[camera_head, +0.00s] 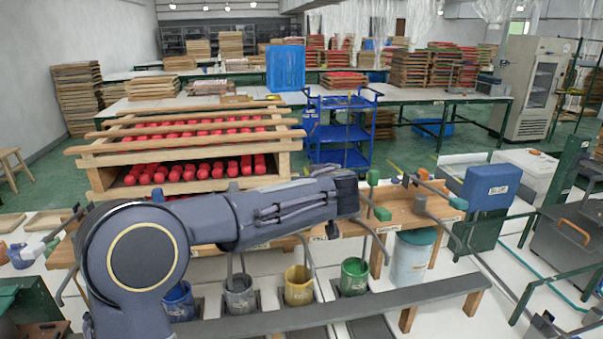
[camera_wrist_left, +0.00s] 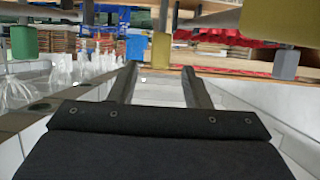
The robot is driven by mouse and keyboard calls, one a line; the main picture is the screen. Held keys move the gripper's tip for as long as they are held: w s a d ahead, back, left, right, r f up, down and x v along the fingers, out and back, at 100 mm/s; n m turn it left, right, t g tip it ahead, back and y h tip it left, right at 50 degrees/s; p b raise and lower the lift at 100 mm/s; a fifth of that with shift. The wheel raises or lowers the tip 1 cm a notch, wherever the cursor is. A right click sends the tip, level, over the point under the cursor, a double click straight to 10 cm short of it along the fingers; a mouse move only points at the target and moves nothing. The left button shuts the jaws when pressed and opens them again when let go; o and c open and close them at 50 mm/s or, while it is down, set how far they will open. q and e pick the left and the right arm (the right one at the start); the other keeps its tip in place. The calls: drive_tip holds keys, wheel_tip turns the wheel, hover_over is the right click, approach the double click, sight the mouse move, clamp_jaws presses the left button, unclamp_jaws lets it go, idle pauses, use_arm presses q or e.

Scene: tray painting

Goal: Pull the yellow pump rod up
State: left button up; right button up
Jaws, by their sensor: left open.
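The yellow block of the pump rod (camera_wrist_left: 161,50) shows in the left wrist view, straight ahead of my left gripper (camera_wrist_left: 159,67). My left gripper is open, with its two fingertips apart and the yellow block seen between them. I cannot tell whether they touch it. In the head view my left arm reaches across the wooden rack, and its dark end (camera_head: 346,192) hides the yellow block. The yellow bucket (camera_head: 298,291) stands below the rack. My right gripper is out of view.
A green block (camera_wrist_left: 24,43) and a grey block (camera_wrist_left: 285,63) flank the yellow one in the wrist view. The green bucket (camera_head: 353,280) and grey bucket (camera_head: 240,298) stand beside the yellow bucket. A long grey rail (camera_head: 380,299) runs in front.

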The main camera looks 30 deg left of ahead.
use_arm(q)
drive_tip(key=p+x, duration=0.3)
drive_tip(key=x, duration=0.3)
drive_tip(key=shift+w+a, duration=0.25)
drive_tip(key=shift+w+a+f, duration=0.2)
drive_tip(key=shift+w+f, duration=0.05)
drive_tip(key=shift+w, duration=0.1)
drive_tip(key=shift+c, duration=0.2)
clamp_jaws()
